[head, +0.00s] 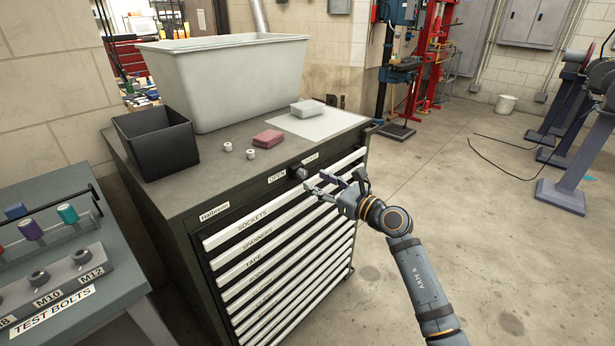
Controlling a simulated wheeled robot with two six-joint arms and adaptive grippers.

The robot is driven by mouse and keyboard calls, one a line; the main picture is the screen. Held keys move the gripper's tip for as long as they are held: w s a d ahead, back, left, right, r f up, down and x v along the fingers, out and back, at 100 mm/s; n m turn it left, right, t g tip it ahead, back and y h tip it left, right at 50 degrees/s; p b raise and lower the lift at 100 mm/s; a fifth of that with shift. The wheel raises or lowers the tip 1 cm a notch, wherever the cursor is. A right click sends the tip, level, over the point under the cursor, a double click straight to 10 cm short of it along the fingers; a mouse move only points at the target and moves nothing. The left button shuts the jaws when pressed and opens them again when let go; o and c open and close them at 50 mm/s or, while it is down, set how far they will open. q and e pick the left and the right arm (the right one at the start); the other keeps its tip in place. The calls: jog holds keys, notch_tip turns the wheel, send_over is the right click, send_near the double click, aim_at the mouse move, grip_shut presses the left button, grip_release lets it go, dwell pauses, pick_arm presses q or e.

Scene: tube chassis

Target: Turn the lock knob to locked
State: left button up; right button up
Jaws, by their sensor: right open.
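The lock knob (298,172) is a small dark knob on the top front edge of the drawer cabinet (180,219). An OPEN label (277,177) is to its left, and another label (311,159), too small to read surely, is to its right. My right gripper (324,184) is open and empty, just in front of and to the right of the knob, with its fingers pointing left towards it. I cannot tell whether a fingertip touches the knob. The knob's exact pointing direction is too small to tell. My left gripper is not in view.
On the cabinet top are a black bin (155,142), a large grey tub (225,80), a red block (267,138), a grey block (307,107) on a white sheet (330,124), and two small white pieces. A test-bolt bench (120,262) stands at left.

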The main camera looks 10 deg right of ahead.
aim_at(305, 175)
jog(key=x, duration=0.4)
jog(key=shift+w+a, duration=0.15)
jog(key=shift+w, duration=0.1)
grip_shut()
